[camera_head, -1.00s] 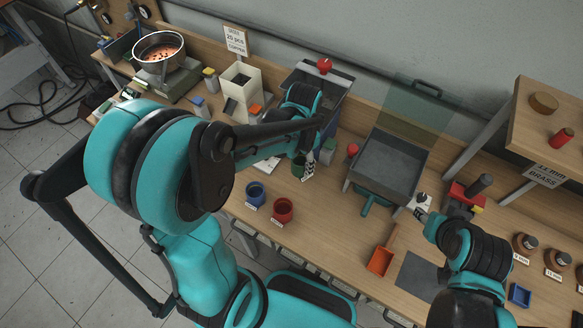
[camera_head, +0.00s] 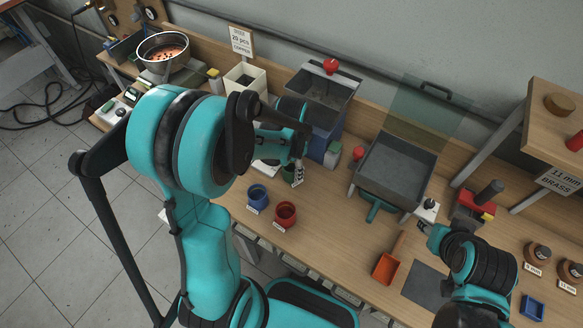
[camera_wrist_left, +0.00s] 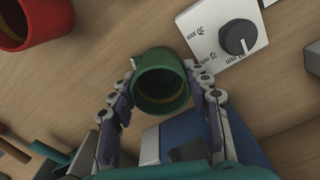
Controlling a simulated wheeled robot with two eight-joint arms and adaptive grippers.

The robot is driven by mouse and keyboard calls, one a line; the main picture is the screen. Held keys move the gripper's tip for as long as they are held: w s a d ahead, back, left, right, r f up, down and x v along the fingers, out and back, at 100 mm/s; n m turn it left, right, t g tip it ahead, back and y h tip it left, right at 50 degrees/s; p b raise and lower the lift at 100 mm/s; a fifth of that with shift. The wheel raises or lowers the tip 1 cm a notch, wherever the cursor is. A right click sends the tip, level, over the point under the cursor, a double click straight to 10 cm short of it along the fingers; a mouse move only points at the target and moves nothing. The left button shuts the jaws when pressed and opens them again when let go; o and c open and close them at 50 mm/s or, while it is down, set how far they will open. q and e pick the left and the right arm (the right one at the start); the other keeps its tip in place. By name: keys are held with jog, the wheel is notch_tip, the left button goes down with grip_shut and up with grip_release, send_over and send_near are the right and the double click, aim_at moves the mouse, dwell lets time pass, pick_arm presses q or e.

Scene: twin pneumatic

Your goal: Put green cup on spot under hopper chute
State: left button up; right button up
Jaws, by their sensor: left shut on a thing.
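The green cup (camera_wrist_left: 162,82) sits between the fingers of my left gripper (camera_wrist_left: 167,92) in the left wrist view, with its open mouth toward the camera. My left gripper is shut on it. In the head view the green cup (camera_head: 288,174) shows only partly beside my left gripper (camera_head: 297,170). The hopper (camera_head: 322,92) has a grey funnel top, a red knob and a blue body. My left arm hides its lower front, so the chute and the spot cannot be made out. My right gripper (camera_head: 428,232) is near the grey tray; its jaws are unclear.
A blue cup (camera_head: 258,197) and a red cup (camera_head: 285,214) stand at the bench's front edge. A dial plate (camera_wrist_left: 228,32) lies close to the green cup. A grey tray (camera_head: 395,170) and an orange scoop (camera_head: 385,268) are to the right.

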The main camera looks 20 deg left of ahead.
pick_arm(q)
jog(key=o, duration=1.2)
jog(key=shift+f, duration=0.1)
jog(key=shift+r, duration=0.2)
notch_tip(320, 180, up, 11)
jog(key=p, duration=0.4)
jog(key=shift+s+d+r+n+t, duration=0.7)
jog(key=shift+s+r+n+t, duration=0.45)
jog(key=shift+s, duration=0.5)
jog(key=shift+s+d+r+n+t, duration=0.65)
jog(key=shift+s+r+n+t, duration=0.25)
jog(key=shift+s+r+t, duration=0.55)
jog(key=shift+s+d+r+n+t, duration=0.7)
jog(key=shift+s+r+n+t, duration=0.3)
jog(key=shift+s, duration=0.85)
